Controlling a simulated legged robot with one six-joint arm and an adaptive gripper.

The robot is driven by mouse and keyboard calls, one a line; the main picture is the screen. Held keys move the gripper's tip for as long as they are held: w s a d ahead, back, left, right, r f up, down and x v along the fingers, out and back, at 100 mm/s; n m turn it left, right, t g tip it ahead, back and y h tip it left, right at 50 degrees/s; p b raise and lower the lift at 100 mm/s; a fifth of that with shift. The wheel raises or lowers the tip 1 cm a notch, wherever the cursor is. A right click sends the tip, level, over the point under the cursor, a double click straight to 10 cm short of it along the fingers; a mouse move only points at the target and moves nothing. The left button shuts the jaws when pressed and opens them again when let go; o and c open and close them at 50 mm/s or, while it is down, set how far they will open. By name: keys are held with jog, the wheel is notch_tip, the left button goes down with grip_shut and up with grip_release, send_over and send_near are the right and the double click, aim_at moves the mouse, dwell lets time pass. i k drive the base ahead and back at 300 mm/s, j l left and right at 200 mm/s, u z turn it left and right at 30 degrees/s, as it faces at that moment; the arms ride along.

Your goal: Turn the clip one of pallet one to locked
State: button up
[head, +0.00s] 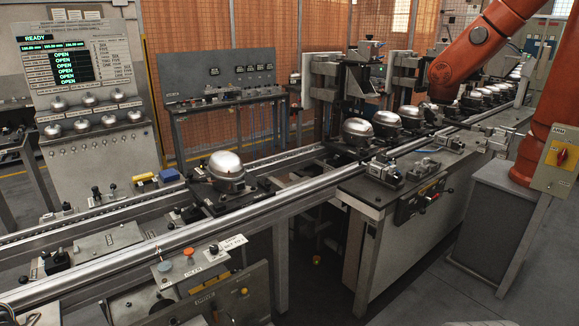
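A dark pallet (228,200) stands on the conveyor left of the middle, carrying a silver-topped compressor (226,168). Small dark fittings (186,214) sit at the pallet's near left edge; they may be a clip, but they are too small to tell whether turned to locked. More compressors (357,131) stand on pallets farther right along the line, their clips too small to make out. No numbers show on the pallets, so I cannot tell which is pallet one. My gripper is not in view.
The metal conveyor rail (300,200) crosses diagonally. A control panel with buttons (190,275) stands in front at bottom left. A side table (400,180) holds blocks and a handle. A large orange arm (480,50) hangs over the right. Floor is clear at bottom right.

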aim_at(267, 183)
jog(key=i+l+u, duration=0.2)
jog(key=i, duration=0.3)
jog(key=i+l+u, duration=0.2)
jog(key=i, duration=0.3)
jog(key=i+l+u, duration=0.2)
jog(key=i, duration=0.3)
jog(key=i+l+u, duration=0.75)
jog(key=i, duration=0.1)
